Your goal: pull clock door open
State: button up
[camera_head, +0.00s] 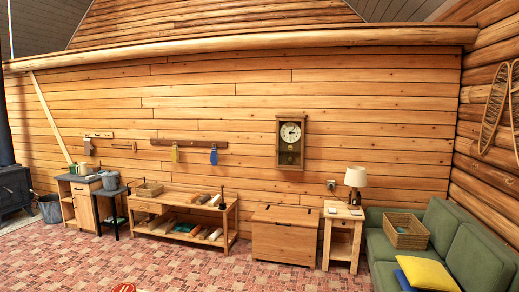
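A wooden wall clock (290,143) hangs on the log wall, right of the middle of the head view. It has a brown case with a round white dial in its upper part and a darker lower part with a pendulum. Its front looks shut, though the door's edge and any handle are too small to make out. My gripper is not in view.
Below the clock stand a wooden chest (285,236) and a small side table (342,238) with a lamp (355,180). A workbench (183,213) is left of them, a green sofa (440,240) right. The brick-patterned floor (200,268) in front is mostly clear.

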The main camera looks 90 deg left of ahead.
aim_at(278, 119)
jog(key=u, duration=2.85)
jog(key=i, duration=2.6)
jog(key=u, duration=0.4)
jog(key=i, duration=2.25)
jog(key=u, duration=0.35)
jog(key=i, duration=2.5)
jog(key=u, duration=0.05)
